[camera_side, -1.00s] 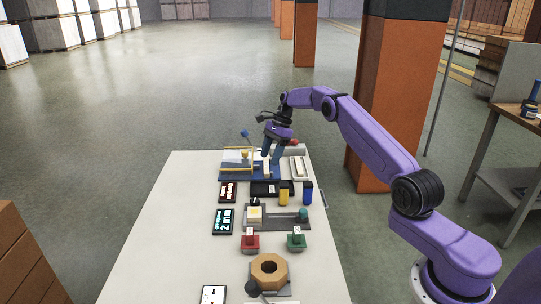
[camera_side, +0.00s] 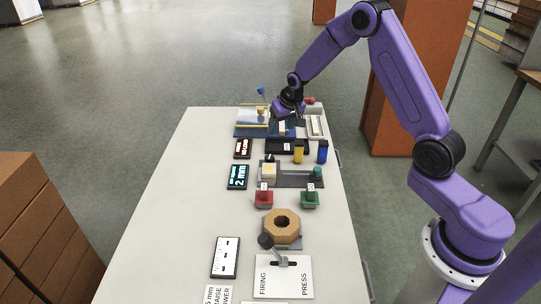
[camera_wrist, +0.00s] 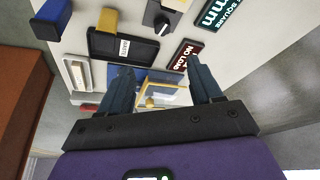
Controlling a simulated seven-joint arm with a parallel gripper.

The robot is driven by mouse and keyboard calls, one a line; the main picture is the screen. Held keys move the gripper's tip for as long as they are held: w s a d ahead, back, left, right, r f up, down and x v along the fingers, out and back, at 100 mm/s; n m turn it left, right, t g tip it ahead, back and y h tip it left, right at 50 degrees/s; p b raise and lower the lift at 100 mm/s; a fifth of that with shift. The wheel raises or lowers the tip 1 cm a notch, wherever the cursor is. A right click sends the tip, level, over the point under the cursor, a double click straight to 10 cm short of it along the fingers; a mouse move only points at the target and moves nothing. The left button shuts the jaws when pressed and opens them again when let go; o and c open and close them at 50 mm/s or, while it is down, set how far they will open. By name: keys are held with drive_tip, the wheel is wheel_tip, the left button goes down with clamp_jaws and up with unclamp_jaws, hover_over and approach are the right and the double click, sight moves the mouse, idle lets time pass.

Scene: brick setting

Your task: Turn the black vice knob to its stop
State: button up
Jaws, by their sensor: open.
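A black knob with a white pointer line (camera_wrist: 160,18) shows at the top of the wrist view.
Near the knob are a black tray (camera_side: 279,146), a yellow block (camera_side: 298,151), a blue block (camera_side: 322,152) and two display boxes (camera_side: 237,177). The table's left side (camera_side: 185,190) is clear.

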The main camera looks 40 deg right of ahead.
sight(270, 157)
drive_tip(key=shift+n, duration=0.4)
drive_tip(key=x, duration=1.7)
drive_tip(key=shift+a, duration=0.25)
drive_tip(key=c, duration=1)
